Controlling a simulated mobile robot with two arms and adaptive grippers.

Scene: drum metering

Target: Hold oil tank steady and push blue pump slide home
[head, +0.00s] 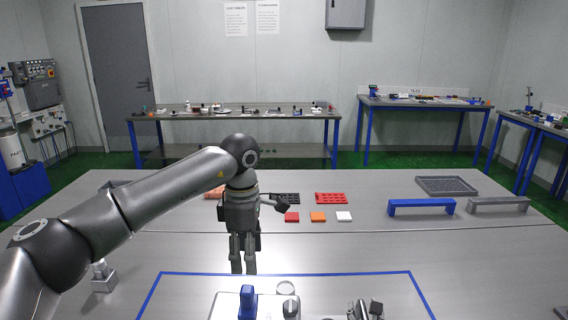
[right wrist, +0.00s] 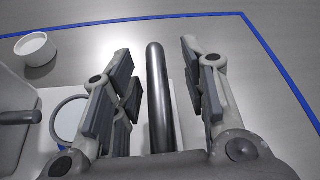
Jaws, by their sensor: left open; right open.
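A blue upright part (head: 248,302), which looks like the pump slide, stands at the bottom edge of the head view on a pale unit (head: 224,306), likely the oil tank. The picture edge cuts off most of it. My left gripper (head: 243,270) points down, open and empty, above and behind the blue part. My right gripper (head: 365,310) shows only partly at the bottom edge. In the right wrist view, its open fingers (right wrist: 158,70) stand either side of a dark upright rod (right wrist: 157,105), with gaps on both sides. A grey body (right wrist: 12,120) is at left.
Blue tape (head: 300,273) borders the work area. Coloured blocks (head: 318,216), a blue bracket (head: 421,206) and a grey bracket (head: 498,204) stand further back.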

